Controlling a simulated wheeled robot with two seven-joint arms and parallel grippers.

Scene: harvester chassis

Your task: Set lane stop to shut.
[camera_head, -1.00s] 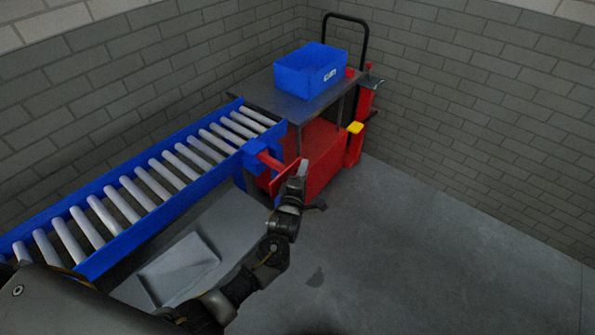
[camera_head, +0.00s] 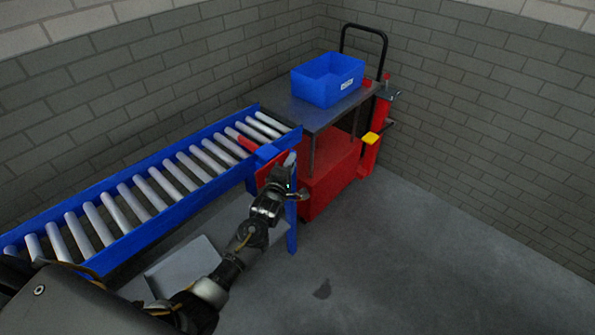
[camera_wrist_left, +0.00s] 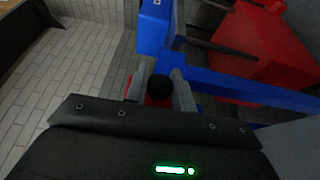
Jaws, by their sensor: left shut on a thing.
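The lane stop is a red bar (camera_head: 246,142) that runs through a blue block (camera_head: 266,153) on the near rail of the roller conveyor. The bar's inner end shows over the rollers near the conveyor's far end. Its red end plate (camera_head: 266,172) is close to the block. My left gripper (camera_head: 287,170) is at this plate, on the outer side of the rail. In the left wrist view its fingers are shut around a black knob (camera_wrist_left: 160,88), with a bit of red just below. My right gripper does not show.
The blue-railed roller conveyor (camera_head: 150,190) runs to a red cart with a dark top (camera_head: 305,112). A blue bin (camera_head: 327,80) stands on that top. A yellow-topped red part (camera_head: 370,140) is at the cart's right. Open floor lies to the right.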

